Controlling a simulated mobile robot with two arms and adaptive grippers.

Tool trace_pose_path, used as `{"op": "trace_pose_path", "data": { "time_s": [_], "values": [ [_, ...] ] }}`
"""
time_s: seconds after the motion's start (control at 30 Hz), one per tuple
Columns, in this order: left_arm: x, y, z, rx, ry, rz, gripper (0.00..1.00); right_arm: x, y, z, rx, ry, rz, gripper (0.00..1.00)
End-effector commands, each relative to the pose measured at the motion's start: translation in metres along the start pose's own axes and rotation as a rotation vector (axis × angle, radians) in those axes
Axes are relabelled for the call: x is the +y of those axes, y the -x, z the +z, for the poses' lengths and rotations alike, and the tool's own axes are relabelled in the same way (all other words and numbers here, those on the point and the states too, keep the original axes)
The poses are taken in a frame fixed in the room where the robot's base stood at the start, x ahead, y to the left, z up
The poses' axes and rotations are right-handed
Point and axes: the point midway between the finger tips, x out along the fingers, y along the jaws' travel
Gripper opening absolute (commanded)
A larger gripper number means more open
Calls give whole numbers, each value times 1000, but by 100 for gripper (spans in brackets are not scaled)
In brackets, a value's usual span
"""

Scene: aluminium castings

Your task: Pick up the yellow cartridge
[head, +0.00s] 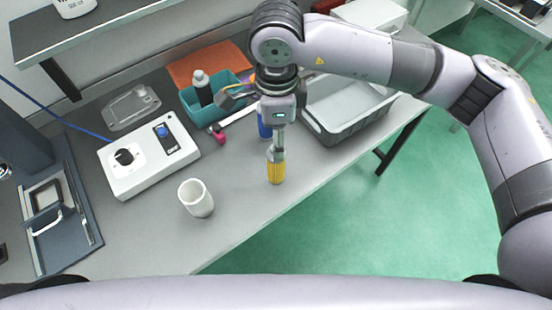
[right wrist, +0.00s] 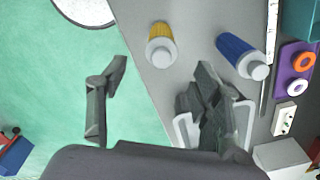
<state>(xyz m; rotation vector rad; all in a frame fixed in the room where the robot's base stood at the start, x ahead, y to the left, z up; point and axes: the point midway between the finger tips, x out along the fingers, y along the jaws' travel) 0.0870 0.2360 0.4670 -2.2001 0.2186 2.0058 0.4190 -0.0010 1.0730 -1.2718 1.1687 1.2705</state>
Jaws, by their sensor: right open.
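The yellow cartridge (head: 276,170) stands on the grey workbench near its front edge. In the right wrist view the yellow cartridge (right wrist: 161,35) shows its pale cap, at the top of the picture beyond the fingers. My right gripper (head: 262,115) is above and behind it in the head view, with one grey finger overlapping the cartridge's upper end. In the right wrist view my right gripper (right wrist: 162,72) has its fingers wide apart with nothing between them. Whether a finger touches the cartridge cannot be told. My left gripper is not in view.
A blue cartridge (right wrist: 237,52) stands close to the yellow one, partly hidden in the head view. A white cup (head: 196,199), a white control box (head: 148,160), a teal bin (head: 190,110) and a grey tray (head: 335,136) surround the spot. The bench front (head: 245,215) is clear.

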Motion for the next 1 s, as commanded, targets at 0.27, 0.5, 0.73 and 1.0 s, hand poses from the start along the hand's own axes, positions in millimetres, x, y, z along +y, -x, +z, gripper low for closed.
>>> {"op": "trace_pose_path", "data": {
  "time_s": [0.27, 0.5, 0.73, 1.0],
  "values": [
    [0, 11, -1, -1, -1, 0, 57, 0, -21, 0, 0, -2, 2, 59],
    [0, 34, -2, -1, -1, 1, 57, 0, -53, -2, 0, -2, 6, 59],
    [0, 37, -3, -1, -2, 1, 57, -1, -70, -1, -1, -1, 0, 59],
    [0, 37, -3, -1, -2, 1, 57, -1, -70, -1, -1, -1, 0, 52]
  ]
}}
